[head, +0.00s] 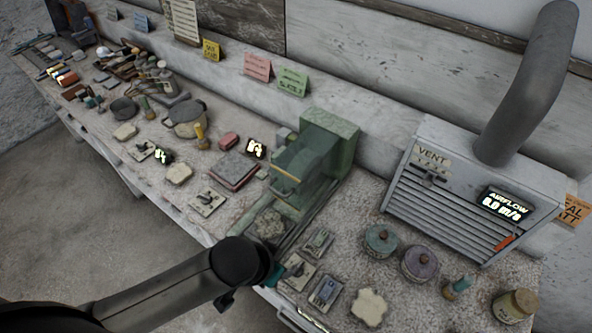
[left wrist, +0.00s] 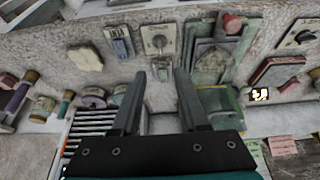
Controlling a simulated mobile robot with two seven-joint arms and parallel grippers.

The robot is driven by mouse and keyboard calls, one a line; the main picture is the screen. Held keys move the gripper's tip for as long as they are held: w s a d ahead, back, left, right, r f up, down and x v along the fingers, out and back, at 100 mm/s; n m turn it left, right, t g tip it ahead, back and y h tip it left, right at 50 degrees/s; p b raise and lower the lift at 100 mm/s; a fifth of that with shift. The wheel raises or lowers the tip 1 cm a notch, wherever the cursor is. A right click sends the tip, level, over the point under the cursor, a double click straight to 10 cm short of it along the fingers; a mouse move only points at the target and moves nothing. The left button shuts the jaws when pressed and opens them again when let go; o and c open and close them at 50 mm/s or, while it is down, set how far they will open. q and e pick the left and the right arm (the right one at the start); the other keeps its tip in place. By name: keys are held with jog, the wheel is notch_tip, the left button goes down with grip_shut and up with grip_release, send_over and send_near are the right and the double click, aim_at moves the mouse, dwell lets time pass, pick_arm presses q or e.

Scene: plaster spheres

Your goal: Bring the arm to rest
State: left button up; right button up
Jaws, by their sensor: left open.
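My left arm comes in from the lower left in the head view and reaches the front edge of the workbench (head: 225,215). My left gripper (head: 283,272) hangs over the front of the bench, beside small switch plates, and is partly hidden by my wrist. In the left wrist view the two dark fingers of my left gripper (left wrist: 162,75) stand apart with nothing between them. A plate with a toggle switch (left wrist: 158,40) lies beyond the fingertips. My right gripper is not in view.
A green machine (head: 318,160) stands mid-bench behind my gripper. A grey vent box (head: 455,195) with a thick pipe (head: 530,85) stands at right. Lidded jars (head: 380,241) and a pale slab (head: 369,307) sit near it. Tools crowd the far left. Floor (head: 80,220) before the bench is clear.

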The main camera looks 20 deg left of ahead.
pick_arm(q)
jog(key=s+a+r+n+g+y, duration=0.1)
jog(key=s+a+r+n, duration=0.1)
jog(key=s+a+r, duration=0.35)
jog(key=s+d+f+g+b, duration=0.1)
jog(key=s+f+b, duration=0.2)
jog(key=f+b, duration=1.95)
jog(key=s+f, duration=0.5)
jog(key=f, duration=0.6)
jog(key=s+a+f+g, duration=0.1)
jog(key=s+f, duration=0.4)
jog(key=f, duration=0.7)
jog(key=s+a+f, duration=0.1)
jog(key=s+f, duration=0.4)
jog(key=f, duration=0.6)
jog(key=shift+s+a+f+y, duration=0.2)
jog(key=shift+s+f+y, duration=0.1)
jog(key=shift+f, duration=0.1)
